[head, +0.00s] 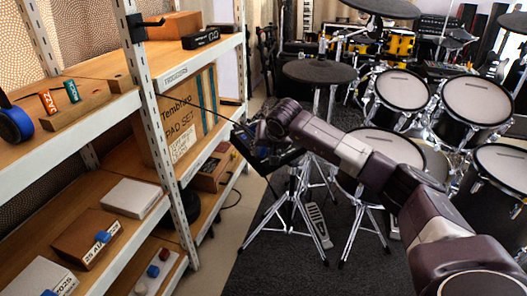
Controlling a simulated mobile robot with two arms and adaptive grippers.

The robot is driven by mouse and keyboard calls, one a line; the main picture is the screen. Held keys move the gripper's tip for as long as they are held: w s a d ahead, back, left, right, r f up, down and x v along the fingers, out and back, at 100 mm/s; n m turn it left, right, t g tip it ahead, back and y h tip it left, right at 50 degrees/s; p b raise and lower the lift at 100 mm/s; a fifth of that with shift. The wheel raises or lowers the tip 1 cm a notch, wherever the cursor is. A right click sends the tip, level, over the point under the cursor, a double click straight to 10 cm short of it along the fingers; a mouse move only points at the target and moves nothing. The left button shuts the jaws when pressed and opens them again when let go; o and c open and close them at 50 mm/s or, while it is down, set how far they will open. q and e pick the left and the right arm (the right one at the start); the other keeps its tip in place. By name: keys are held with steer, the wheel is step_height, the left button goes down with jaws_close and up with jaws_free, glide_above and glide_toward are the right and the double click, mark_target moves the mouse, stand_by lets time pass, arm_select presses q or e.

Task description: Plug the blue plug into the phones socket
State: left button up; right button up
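My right gripper (258,138) is near the middle of the head view, at the end of the dark arm coming in from the right. It is in front of the shelf unit's right end. Its fingers are small and dark, and I cannot tell whether they are open or hold anything. A thin dark line, perhaps a cable, runs from near it up-left across the large carton. I cannot clearly make out the blue plug or the phones socket. A small black box (200,38) with white markings and round details sits on the top shelf. My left gripper is not in view.
A white metal shelf unit (152,108) with wooden shelves fills the left, holding a large carton (176,136), teal (72,91) and orange (47,102) cylinders and small boxes. A drum kit (402,90) fills the right. Tripod stand legs (277,208) stand beneath my gripper.

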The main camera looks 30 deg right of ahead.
steer(key=v, duration=1.2)
steer(key=shift+a, duration=0.15)
